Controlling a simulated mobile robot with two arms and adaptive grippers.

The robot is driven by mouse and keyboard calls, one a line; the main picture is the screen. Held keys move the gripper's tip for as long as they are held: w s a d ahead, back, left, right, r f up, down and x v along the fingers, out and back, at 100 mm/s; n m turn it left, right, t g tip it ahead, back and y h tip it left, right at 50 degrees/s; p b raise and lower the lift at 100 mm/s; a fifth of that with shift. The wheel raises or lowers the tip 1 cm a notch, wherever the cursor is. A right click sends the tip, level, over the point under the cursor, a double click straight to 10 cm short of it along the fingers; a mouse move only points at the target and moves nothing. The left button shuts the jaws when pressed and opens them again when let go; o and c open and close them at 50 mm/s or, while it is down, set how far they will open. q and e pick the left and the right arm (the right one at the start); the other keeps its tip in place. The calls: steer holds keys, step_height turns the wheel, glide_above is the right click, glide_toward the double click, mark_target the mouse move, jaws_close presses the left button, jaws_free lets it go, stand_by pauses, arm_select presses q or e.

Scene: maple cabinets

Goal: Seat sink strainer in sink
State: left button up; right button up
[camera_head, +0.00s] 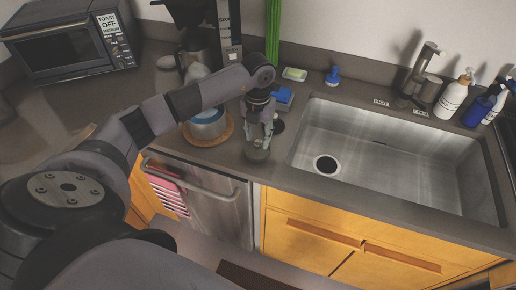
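The sink (385,160) is a steel basin set in the grey counter at the right. Its drain (326,165) shows as a pale ring with a dark centre, near the front left of the basin floor. My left gripper (258,143) points down over the counter, left of the sink. A small grey round thing (257,154), perhaps the sink strainer, is at its fingertips near the counter's front edge. It is too small to tell whether the fingers are shut on it or around it. My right gripper is out of view.
A blue-grey pot (207,123) on a wooden board stands left of my gripper. A blue item (283,97) and a sponge (294,74) lie behind it. The faucet (418,70) and several bottles, including a white one (453,97), line the sink's back.

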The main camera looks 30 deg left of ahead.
mark_target(258, 142)
arm_select(q)
steer(key=shift+f+b, duration=0.3)
steer(key=shift+f, duration=0.6)
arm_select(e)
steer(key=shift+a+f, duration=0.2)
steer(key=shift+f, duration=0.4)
arm_select(q)
steer(key=shift+c, duration=0.8)
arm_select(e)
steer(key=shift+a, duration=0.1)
arm_select(q)
jaws_close()
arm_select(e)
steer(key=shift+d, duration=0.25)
arm_select(q)
steer(key=shift+r, duration=0.1)
step_height(258, 142, up, 7)
steer(key=p, duration=0.4)
steer(key=shift+r+p, duration=0.1)
steer(key=shift+p, duration=0.3)
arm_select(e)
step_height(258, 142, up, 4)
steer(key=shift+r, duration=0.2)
arm_select(q)
steer(key=shift+f, duration=0.2)
